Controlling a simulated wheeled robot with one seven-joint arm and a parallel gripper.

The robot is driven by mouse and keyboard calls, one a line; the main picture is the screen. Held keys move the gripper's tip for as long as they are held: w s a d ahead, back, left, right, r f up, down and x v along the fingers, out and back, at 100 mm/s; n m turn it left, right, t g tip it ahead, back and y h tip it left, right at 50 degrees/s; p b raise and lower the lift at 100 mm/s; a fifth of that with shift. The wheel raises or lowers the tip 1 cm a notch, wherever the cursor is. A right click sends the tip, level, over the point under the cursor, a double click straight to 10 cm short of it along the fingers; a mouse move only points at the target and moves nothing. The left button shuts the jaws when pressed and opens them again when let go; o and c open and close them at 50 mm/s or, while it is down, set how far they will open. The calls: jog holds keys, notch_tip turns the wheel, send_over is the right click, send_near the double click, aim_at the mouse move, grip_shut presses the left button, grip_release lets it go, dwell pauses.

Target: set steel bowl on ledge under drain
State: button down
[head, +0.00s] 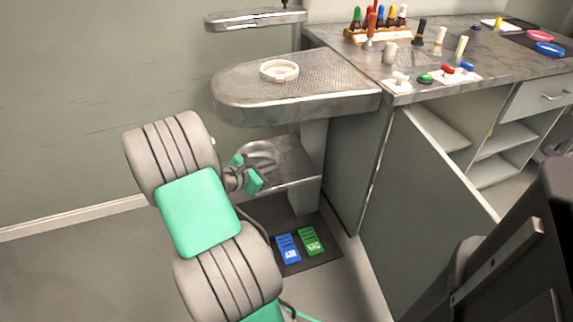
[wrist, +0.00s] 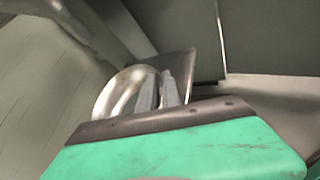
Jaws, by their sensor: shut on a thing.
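The shiny steel bowl (head: 262,150) is at the left end of the low metal ledge (head: 297,172), under the perforated basin. My gripper (head: 247,173) is beside the bowl on its left. In the wrist view my gripper (wrist: 160,88) is shut on the rim of the bowl (wrist: 108,94), which is partly hidden behind the fingers. I cannot tell whether the bowl touches the ledge. A white ring (head: 279,71), perhaps the drain, lies on the perforated basin top (head: 235,85) above.
A small upper shelf (head: 255,19) is on the wall. A counter (head: 432,50) with bottles and brushes stands at right, above an open cabinet door (head: 415,205). Blue (head: 288,248) and green (head: 312,241) pedals lie on a dark floor mat (head: 265,215). Floor at left is clear.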

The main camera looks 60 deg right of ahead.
jog(key=d, duration=0.2)
jog(key=s+d+b, duration=0.1)
jog(key=d, duration=0.2)
jog(key=s+d, duration=0.1)
jog(key=d, duration=0.2)
jog(key=shift+s+d+f+b, duration=0.1)
jog(key=shift+s+b, duration=0.05)
jog(key=shift+b, duration=0.15)
notch_tip(320, 180, down, 4)
jog(key=shift+d+r+b, duration=0.1)
jog(key=shift+r+b, duration=0.1)
jog(key=shift+b, duration=0.9)
jog(key=shift+r, duration=0.15)
jog(key=c, duration=1.5)
grip_release()
